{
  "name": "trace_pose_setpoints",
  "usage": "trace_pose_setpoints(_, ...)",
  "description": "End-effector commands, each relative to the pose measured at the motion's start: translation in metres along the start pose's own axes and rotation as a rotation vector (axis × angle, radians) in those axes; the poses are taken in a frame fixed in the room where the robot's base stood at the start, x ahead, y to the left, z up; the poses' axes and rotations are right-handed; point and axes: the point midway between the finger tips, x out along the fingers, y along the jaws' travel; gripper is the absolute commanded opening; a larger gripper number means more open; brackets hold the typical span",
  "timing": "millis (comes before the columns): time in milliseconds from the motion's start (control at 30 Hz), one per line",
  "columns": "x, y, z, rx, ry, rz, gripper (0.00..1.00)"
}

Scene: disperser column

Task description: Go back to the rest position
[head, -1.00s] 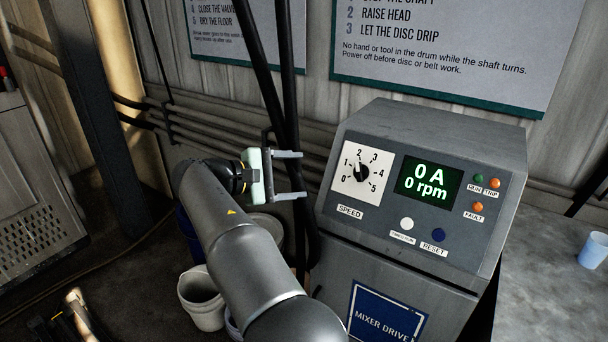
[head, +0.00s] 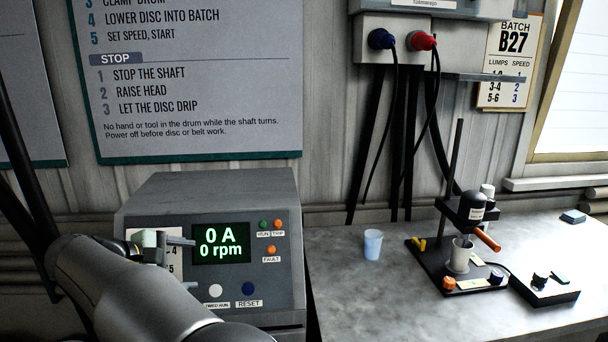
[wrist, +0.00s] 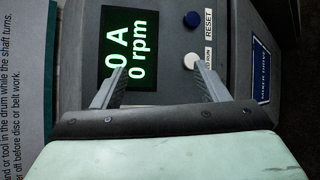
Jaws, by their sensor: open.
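My gripper (head: 191,263) is at the lower left of the head view, in front of the mixer drive cabinet's sloping panel. It is open, and nothing shows between its fingers. In the wrist view my gripper's two fingers (wrist: 160,70) stand well apart, pointing toward the panel. The green display (head: 220,244) reads 0 A and 0 rpm. My gripper and arm hide most of the speed dial in the head view. The white button (head: 215,291) and the blue reset button (head: 248,289) are visible at the panel's lower part.
A grey bench (head: 345,290) stands to the right, with a light blue cup (head: 373,244) and a small stand mixer (head: 470,212) on it.

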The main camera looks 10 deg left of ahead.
Motion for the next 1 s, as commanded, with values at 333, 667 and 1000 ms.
trace_pose_setpoints(333,0.134,-0.089,0.215,0.442,-0.036,-0.537,0.67)
trace_pose_setpoints(667,0.126,-0.274,0.353,1.139,-0.139,-0.963,0.67)
trace_pose_setpoints(1000,0.101,-0.353,0.367,1.486,-0.215,-1.084,0.67)
